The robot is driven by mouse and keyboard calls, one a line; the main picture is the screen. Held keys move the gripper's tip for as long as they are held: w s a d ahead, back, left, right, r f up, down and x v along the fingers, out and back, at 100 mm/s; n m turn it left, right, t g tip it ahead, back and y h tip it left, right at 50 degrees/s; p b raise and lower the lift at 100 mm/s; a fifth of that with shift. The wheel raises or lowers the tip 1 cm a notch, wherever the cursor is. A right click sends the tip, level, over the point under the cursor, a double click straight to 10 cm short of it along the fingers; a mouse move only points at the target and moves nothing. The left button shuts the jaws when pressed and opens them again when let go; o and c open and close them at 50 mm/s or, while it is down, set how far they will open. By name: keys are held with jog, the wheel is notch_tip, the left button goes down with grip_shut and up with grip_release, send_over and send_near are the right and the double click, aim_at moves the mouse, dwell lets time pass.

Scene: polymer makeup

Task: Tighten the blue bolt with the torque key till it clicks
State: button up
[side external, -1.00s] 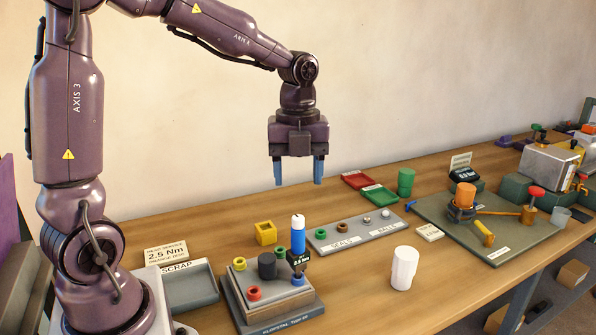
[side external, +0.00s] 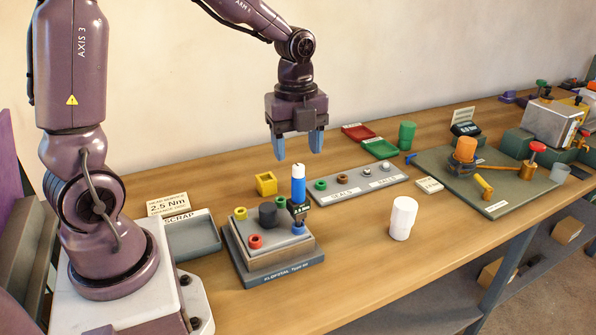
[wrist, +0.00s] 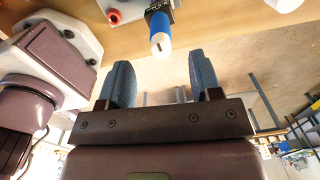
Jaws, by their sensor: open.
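The torque key (side external: 298,187) stands upright, with a blue handle, a white top and a dark 2.5 Nm label. Its foot is at the blue bolt (side external: 297,229) on the front right corner of the stepped block (side external: 273,258); the key partly hides the bolt, so I cannot tell how they fit. My gripper (side external: 298,152) is open and empty, pointing down above the key's white top and apart from it. In the wrist view the key (wrist: 159,28) shows beyond my two open fingers (wrist: 160,75).
A white cup (side external: 403,218) stands to the right. The scrap tray (side external: 193,236) is left. Bare table lies in front of the cup.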

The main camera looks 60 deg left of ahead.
aim_at(298, 166)
notch_tip(298, 166, down, 7)
dwell(0.3)
